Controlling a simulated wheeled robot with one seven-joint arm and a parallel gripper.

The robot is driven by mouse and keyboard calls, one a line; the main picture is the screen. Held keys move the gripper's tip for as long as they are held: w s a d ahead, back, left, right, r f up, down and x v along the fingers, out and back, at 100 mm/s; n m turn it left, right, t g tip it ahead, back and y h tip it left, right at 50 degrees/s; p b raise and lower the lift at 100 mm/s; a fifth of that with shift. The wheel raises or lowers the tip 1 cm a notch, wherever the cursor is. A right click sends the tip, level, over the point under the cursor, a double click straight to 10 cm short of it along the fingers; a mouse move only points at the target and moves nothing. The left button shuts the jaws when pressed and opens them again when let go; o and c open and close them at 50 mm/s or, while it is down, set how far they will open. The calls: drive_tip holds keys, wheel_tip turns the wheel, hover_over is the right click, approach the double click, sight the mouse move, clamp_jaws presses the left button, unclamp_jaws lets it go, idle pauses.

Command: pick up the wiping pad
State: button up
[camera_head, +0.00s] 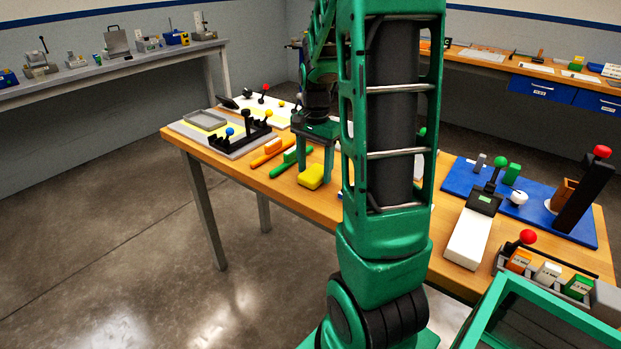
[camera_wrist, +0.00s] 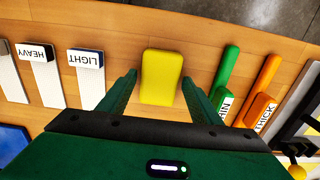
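The wiping pad (camera_head: 311,176) is a yellow rounded block lying on the wooden table, close to its front edge. In the wrist view the pad (camera_wrist: 161,77) lies between and just beyond my two fingertips. My gripper (camera_head: 314,160) is above the pad, pointing down. In the wrist view my gripper (camera_wrist: 160,80) has its green fingers spread wide, with a clear gap on each side of the pad. Nothing is held. I cannot tell the exact height of the fingertips over the pad.
A green-handled tool (camera_wrist: 228,70) labelled in part "IN" and an orange one (camera_wrist: 263,80) labelled "THICK" lie right of the pad. Pale strips tagged "LIGHT" (camera_wrist: 87,59) and "HEAVY" (camera_wrist: 36,53) lie left. A blue board (camera_head: 462,180) with levers is at the table's right.

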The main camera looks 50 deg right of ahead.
sight(314, 172)
drive_tip(key=c, duration=0.7)
drive_tip(key=shift+r, duration=0.4)
wheel_tip(314, 172, up, 4)
drive_tip(key=shift+f, duration=0.15)
drive_tip(key=s+a+r, duration=0.1)
drive_tip(key=a+r, duration=0.1)
drive_tip(key=a, duration=0.1)
drive_tip(key=s+a+r, duration=0.2)
drive_tip(key=a, duration=0.2)
drive_tip(key=s+a+r, duration=0.2)
drive_tip(key=a, duration=0.1)
drive_tip(key=shift+a+r, duration=0.25)
drive_tip(key=shift+r, duration=0.05)
